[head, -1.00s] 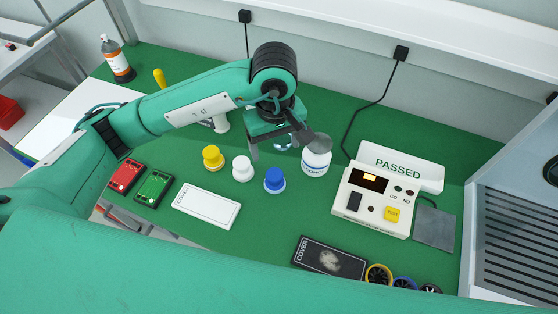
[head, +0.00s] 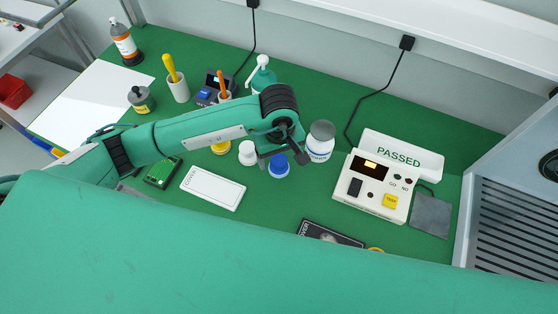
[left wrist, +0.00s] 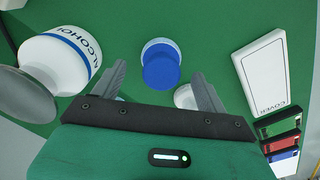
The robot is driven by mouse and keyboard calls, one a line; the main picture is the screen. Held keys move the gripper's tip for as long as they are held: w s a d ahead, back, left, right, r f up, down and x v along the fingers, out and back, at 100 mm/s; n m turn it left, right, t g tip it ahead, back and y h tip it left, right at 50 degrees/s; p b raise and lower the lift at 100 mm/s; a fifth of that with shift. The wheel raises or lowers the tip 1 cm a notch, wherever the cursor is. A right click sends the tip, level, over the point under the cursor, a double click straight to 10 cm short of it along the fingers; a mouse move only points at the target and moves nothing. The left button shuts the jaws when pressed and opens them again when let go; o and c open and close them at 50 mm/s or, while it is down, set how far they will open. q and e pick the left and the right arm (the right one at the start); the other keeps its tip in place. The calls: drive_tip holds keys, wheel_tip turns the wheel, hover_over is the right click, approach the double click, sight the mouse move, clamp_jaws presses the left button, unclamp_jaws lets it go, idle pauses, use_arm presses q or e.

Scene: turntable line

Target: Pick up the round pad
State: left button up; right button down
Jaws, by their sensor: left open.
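No thing here is clearly marked as the round pad. A small round blue-topped piece (head: 279,166) with a pale rim stands on the green table. It also shows in the left wrist view (left wrist: 160,66), just beyond the fingertips and between their lines. A similar white piece (head: 248,154) and a partly hidden yellow one (head: 220,149) stand to its left. My left gripper (head: 284,156) is open and empty over the blue piece; its fingers also show in the left wrist view (left wrist: 155,84). I cannot tell its height above it. My right gripper is not in view.
A white alcohol bottle (head: 320,143) with a grey top stands close to the right of the gripper. A white cover (head: 212,188) lies at front left. A tester (head: 374,188) and a PASSED box (head: 402,155) stand on the right. Bare green table lies in front of the blue piece.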

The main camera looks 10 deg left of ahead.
sight(279, 158)
use_arm(q)
drive_tip(key=shift+s+f, duration=0.1)
drive_tip(key=shift+f, duration=0.85)
drive_tip(key=shift+f+p, duration=0.3)
drive_tip(key=shift+f, duration=0.15)
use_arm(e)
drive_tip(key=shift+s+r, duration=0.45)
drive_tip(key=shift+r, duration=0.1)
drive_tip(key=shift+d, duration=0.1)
use_arm(q)
drive_tip(key=c, duration=1.1)
drive_tip(key=shift+c, duration=0.2)
drive_tip(key=shift+r, duration=0.1)
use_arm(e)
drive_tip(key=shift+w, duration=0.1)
